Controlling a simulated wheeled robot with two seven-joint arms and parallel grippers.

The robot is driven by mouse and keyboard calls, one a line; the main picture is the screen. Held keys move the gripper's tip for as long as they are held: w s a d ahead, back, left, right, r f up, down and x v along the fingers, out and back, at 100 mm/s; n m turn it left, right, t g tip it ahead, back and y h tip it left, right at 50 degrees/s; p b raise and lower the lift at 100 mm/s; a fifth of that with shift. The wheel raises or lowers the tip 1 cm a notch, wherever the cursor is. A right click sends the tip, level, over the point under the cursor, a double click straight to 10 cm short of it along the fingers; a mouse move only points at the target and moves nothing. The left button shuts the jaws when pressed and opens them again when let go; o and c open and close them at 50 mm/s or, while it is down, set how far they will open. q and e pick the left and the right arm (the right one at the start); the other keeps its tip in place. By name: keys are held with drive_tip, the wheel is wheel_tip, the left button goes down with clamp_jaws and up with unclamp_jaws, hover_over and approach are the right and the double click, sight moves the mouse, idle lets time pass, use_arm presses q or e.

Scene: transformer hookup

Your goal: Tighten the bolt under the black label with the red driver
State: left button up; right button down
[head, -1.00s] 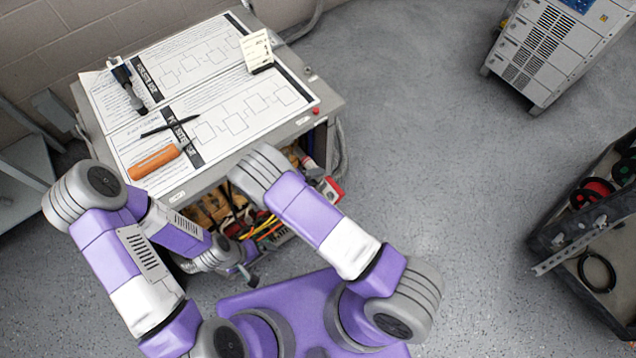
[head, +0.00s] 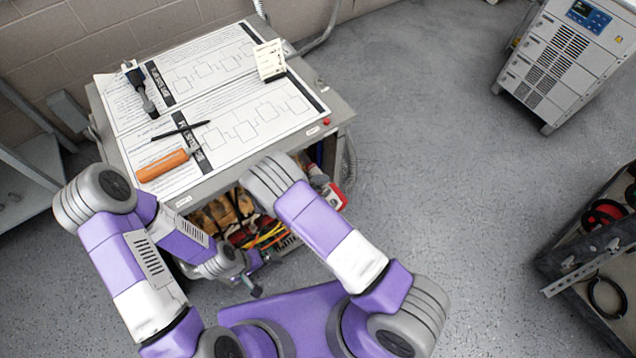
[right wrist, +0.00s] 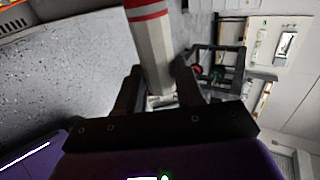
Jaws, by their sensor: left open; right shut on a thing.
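In the right wrist view my right gripper (right wrist: 158,88) is shut on a pale grey, faceted handle with red bands (right wrist: 150,48). It looks like the red driver's handle; its tip is out of view. In the head view the right gripper is hidden behind my right arm. My left gripper (head: 253,283) is small and partly hidden low in front of the workbench, with nothing seen in it. The bolt and the black label cannot be made out in any view.
A grey cabinet (head: 560,60) and a black bin (head: 560,262) stand at the right. The floor between is clear.

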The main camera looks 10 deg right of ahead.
drive_tip(key=shift+w+a+b, duration=0.25)
drive_tip(key=shift+w+b, duration=0.1)
drive_tip(key=shift+w, duration=0.3)
drive_tip(key=shift+w+a+b, duration=0.2)
drive_tip(key=shift+w+b, duration=0.15)
drive_tip(key=shift+w, duration=0.3)
idle(2.5)
drive_tip(key=shift+s+d+p, duration=0.25)
drive_tip(key=shift+s+p, duration=0.2)
drive_tip(key=shift+s, duration=0.25)
drive_tip(key=shift+s+d+p, duration=0.25)
drive_tip(key=shift+s+p, duration=0.15)
drive_tip(key=shift+s, duration=0.3)
drive_tip(key=shift+s+d+p, duration=0.25)
drive_tip(key=shift+s+p, duration=0.2)
drive_tip(key=shift+s, duration=0.25)
